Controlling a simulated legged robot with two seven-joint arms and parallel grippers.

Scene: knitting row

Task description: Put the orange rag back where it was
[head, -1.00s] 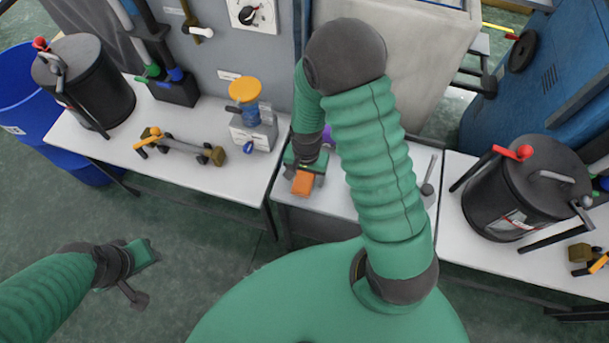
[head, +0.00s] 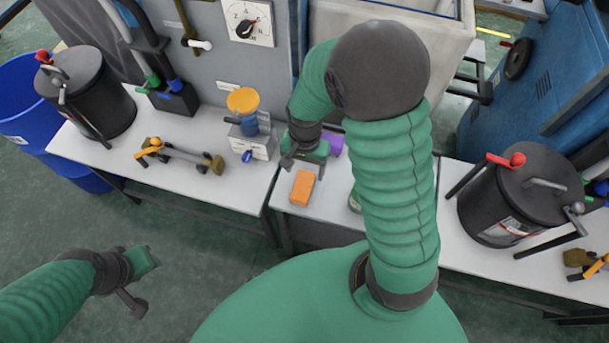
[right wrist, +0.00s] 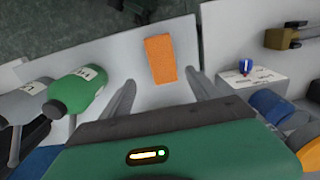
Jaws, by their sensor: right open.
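The orange rag (head: 301,188) lies as a small flat block on the middle white table (head: 285,222), near its front left. My right gripper (head: 303,163) is just behind the rag in the head view, open and empty. In the right wrist view the rag (right wrist: 161,60) lies beyond and between the spread fingers (right wrist: 163,88), apart from both. My left gripper (head: 142,280) hangs over the floor at the lower left, away from the tables. Its jaw opening is not clear.
A green bottle (right wrist: 78,95) and a grey bottle (right wrist: 20,102) stand beside the gripper. A purple thing (head: 332,143) is partly hidden behind it. The left table holds a dispenser with an orange top (head: 244,99). A black pot (head: 520,192) stands on the right table.

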